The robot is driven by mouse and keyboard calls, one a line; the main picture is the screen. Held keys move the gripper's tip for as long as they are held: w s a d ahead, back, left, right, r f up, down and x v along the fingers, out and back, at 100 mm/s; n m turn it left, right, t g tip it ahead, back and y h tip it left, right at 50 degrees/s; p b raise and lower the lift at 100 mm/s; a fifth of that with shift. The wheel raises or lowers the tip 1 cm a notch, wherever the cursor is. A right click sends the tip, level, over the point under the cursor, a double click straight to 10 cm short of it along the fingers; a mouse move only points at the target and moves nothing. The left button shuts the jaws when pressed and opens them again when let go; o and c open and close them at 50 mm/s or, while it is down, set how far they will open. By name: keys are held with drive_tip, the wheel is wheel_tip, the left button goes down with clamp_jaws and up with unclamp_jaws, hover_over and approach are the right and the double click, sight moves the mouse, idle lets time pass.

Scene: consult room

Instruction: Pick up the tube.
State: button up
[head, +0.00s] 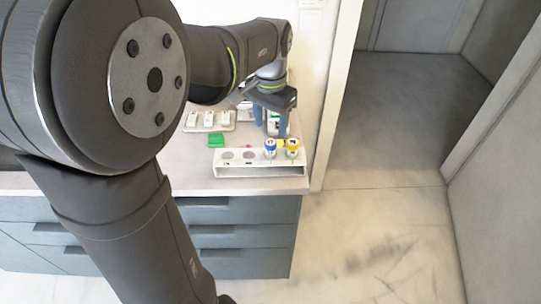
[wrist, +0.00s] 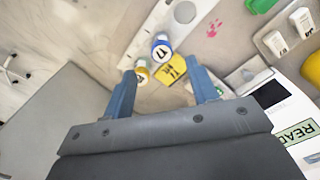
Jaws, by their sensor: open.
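A blue-capped tube (head: 270,148) and a yellow-capped tube (head: 292,147) stand upright at the right end of a white rack (head: 232,170) on the counter. My gripper (head: 270,127) is behind the rack, pointing down. In the wrist view its blue fingers (wrist: 160,66) are spread apart with nothing held between them. The two caps appear beyond and between the fingertips. The lower parts of the tubes are hidden in the rack.
In the wrist view, a yellow piece (wrist: 172,70) lies beside the caps, and a device labelled READ (wrist: 296,133) is at the right. The counter ends just right of the rack.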

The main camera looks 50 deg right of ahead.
sight(270, 142)
wheel_tip(270, 142, down, 7)
drive_tip(key=shift+w+d+f, duration=0.1)
drive_tip(key=shift+f, duration=0.1)
idle(0.3)
drive_tip(key=shift+c, duration=0.3)
clamp_jaws()
